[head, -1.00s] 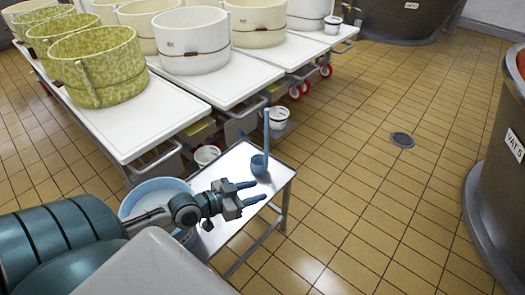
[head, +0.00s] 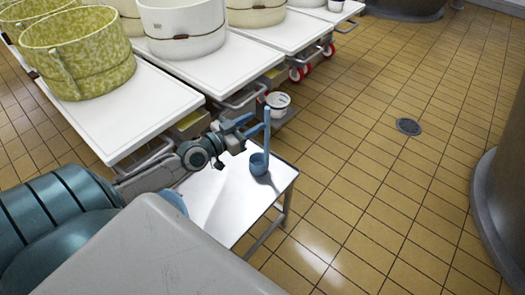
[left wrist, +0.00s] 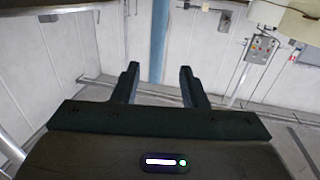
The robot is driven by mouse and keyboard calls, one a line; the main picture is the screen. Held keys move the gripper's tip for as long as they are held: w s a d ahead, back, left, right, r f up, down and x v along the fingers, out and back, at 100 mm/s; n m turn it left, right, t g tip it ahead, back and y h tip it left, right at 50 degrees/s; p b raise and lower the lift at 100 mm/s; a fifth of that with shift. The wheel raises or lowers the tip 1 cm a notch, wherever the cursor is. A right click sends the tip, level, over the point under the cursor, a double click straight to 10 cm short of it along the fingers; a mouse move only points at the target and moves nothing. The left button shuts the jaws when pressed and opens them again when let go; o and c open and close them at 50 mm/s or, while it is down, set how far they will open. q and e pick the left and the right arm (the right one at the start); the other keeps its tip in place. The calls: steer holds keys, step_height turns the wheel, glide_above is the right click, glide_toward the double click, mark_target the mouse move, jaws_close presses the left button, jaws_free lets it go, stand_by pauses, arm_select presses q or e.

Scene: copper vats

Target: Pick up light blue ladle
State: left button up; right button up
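The light blue ladle (head: 259,163) stands on the small metal table with its bowl down and its handle (head: 267,130) upright. My left gripper (head: 250,124) is open and level with the upper part of the handle, just left of it in the head view. In the left wrist view the blue handle (left wrist: 159,40) shows upright between the two open fingers (left wrist: 158,78), toward their tips. I cannot tell whether the fingers touch it. My right gripper is not in view.
The small metal table (head: 215,205) has bare room left of the ladle. A light blue bucket (head: 174,201) is mostly hidden behind my body. White carts (head: 205,72) with large tubs stand behind. A white bucket (head: 278,103) sits beyond the table. Open tiled floor lies right.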

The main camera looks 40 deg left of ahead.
mark_target(267, 117)
arm_select(q)
steer(key=shift+d+x, duration=0.1)
steer(key=shift+x, duration=1.25)
steer(key=shift+d+x, duration=0.15)
steer(key=shift+x, duration=1.25)
steer(key=shift+s, duration=0.1)
jaws_close()
